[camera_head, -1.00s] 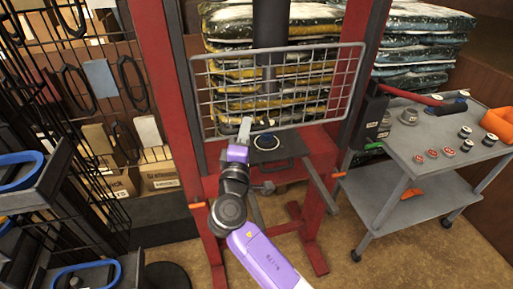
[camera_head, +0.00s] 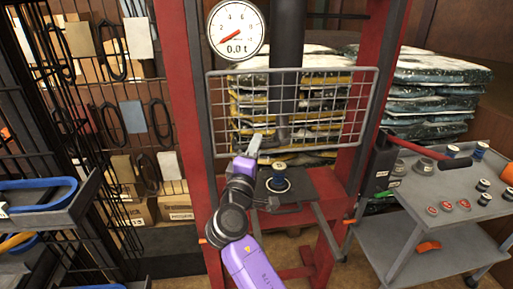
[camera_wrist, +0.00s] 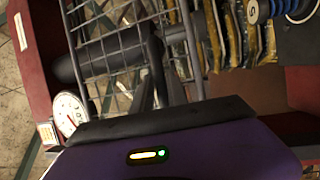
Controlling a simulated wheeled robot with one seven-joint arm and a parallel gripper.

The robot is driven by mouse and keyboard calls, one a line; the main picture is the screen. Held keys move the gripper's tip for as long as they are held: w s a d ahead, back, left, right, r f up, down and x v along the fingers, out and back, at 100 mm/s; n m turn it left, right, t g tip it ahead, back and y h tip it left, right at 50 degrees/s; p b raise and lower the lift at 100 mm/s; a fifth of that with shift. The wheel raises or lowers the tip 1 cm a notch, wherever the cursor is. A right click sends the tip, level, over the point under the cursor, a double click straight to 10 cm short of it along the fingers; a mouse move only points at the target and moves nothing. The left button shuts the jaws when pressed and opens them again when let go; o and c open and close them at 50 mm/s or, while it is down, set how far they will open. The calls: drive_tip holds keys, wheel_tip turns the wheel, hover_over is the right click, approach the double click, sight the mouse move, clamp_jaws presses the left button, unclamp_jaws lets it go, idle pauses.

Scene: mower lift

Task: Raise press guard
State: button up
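The press guard (camera_head: 367,110) is a grey wire mesh panel across the front of the red press frame (camera_head: 183,110). Its lower bar hangs a little above the press bed. My gripper (camera_head: 256,141) is at the guard's lower bar, left of its middle, and appears to touch it. The wrist view shows the guard's mesh (camera_wrist: 112,48) close ahead. Whether the fingers are closed around the bar cannot be made out.
A round gauge (camera_head: 237,33) reading about 0.0 t is above the guard. A grey cart (camera_head: 420,205) with several small parts stands at the right. Stacked sacks (camera_head: 430,65) are behind. A black rack (camera_head: 45,212) with blue-handled items is at the left.

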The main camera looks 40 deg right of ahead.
drive_tip(key=shift+a+f, duration=0.1)
drive_tip(key=shift+s+a+f, duration=0.1)
drive_tip(key=shift+s+a, duration=0.05)
drive_tip(key=shift+a, duration=0.1)
drive_tip(key=b+v, duration=0.2)
drive_tip(key=v, duration=0.5)
idle(0.5)
